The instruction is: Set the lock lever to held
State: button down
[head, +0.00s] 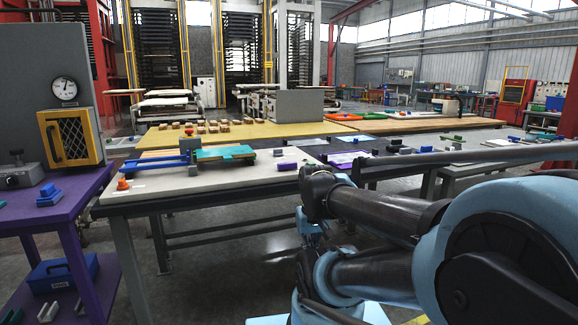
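On the pale workbench (230,186) a hand-press-like fixture has two long blue bars (152,163) pointing left and a teal plate (226,153) at their right end. A small grey upright block with a dark knob (185,151) stands at the bars. A small orange piece (123,185) sits at the bench's left end. I cannot tell for sure which part is the lock lever, nor its setting. My arm fills the lower right, to the right of and nearer than the fixture.
A purple table (85,205) at left carries blue blocks (49,195) and a grey device (17,175). Behind it stands a grey cabinet with a gauge (64,89) and yellow door (70,137). A yellow-topped table (240,136) with wooden blocks lies behind the bench.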

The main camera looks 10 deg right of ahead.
aim_at(283, 166)
jog(key=z, duration=0.6)
jog(key=k, duration=1.35)
jog(key=u, duration=0.35)
jog(key=i, duration=1)
